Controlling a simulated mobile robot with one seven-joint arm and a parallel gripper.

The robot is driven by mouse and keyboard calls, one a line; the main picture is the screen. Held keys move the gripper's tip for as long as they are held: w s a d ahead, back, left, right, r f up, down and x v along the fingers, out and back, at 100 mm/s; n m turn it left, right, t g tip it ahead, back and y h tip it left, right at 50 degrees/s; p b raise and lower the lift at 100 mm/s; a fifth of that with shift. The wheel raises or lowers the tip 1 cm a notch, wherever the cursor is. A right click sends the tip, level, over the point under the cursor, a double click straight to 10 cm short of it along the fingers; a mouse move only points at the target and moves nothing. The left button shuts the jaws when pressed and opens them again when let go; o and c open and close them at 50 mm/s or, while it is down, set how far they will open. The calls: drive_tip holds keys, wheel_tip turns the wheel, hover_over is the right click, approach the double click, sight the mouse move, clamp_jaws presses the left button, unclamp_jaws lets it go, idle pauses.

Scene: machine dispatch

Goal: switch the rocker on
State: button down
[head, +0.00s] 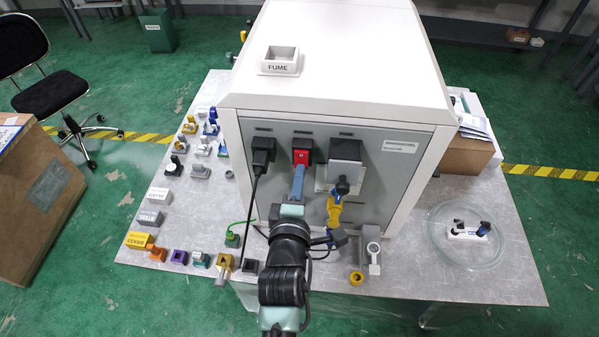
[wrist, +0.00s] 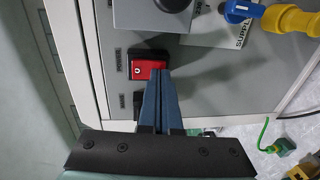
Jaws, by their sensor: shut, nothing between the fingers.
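The red rocker (head: 302,156) sits in a black frame on the front panel of the white machine (head: 335,130). In the wrist view the rocker (wrist: 141,71) shows a white round mark on its face. My gripper (head: 298,172) points at the panel just below the rocker in the head view. In the wrist view its blue fingers (wrist: 160,73) are together and empty, with their tips over one edge of the rocker and covering part of it. I cannot tell whether the tips touch it. The rocker's tilt is hard to make out.
A black plug with a cord (head: 262,150) is left of the rocker. A grey box with a black knob (head: 345,162) and a yellow connector (head: 334,212) are to its right. Several small parts line the table's left side. A glass dish (head: 467,238) stands at the right.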

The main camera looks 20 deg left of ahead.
drive_tip(key=shift+w+f, duration=0.1)
idle(0.3)
drive_tip(key=shift+w+t+b, duration=0.15)
drive_tip(key=shift+t+b, duration=0.15)
drive_tip(key=shift+b, duration=0.6)
